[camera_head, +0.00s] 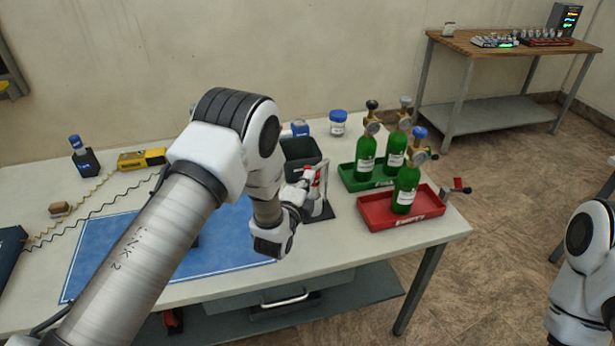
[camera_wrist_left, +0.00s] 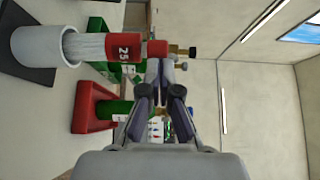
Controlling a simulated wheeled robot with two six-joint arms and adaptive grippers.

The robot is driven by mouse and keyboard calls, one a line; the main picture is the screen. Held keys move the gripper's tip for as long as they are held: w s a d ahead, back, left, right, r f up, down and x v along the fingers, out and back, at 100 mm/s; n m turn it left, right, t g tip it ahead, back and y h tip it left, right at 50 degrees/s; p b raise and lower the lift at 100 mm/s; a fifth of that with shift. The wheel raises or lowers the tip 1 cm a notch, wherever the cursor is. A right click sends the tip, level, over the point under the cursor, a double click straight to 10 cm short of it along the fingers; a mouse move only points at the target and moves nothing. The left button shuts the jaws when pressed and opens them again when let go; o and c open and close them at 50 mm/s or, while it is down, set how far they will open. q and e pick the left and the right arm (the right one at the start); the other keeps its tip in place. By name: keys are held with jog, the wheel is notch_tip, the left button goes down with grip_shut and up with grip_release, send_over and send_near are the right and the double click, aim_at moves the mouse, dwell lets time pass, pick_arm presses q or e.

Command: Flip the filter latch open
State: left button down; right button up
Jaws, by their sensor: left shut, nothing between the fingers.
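My left gripper (camera_head: 303,187) is shut and empty beside a small upright stand (camera_head: 328,190) on the table. In the left wrist view its fingertips (camera_wrist_left: 160,70) are together, close to the red end of a clear cylinder with a red band marked 25 (camera_wrist_left: 122,48). That cylinder sits in a white cup (camera_wrist_left: 38,47) and appears sideways there. I cannot tell whether the fingertips touch the red end. In the head view the red part (camera_head: 315,181) is partly hidden behind my gripper. I cannot make out the filter latch for certain. My right gripper is out of view.
A red tray (camera_head: 375,222) and a green tray (camera_head: 350,183) hold green gas cylinders (camera_head: 408,185) just right of the stand. A dark bin (camera_head: 300,150) stands behind it. A blue mat (camera_head: 105,245) lies to the left. A wooden bench (camera_head: 470,45) stands farther back.

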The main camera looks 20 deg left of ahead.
pick_arm(q)
jog(key=shift+d, duration=0.1)
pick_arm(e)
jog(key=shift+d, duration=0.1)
pick_arm(q)
jog(key=shift+a+h, duration=0.2)
jog(key=shift+h, duration=0.1)
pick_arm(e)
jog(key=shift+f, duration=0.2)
pick_arm(q)
jog(key=shift+w+a+m+h+b, duration=0.1)
jog(key=shift+a+m+h+b, duration=0.1)
jog(key=shift+m+h+b, duration=0.15)
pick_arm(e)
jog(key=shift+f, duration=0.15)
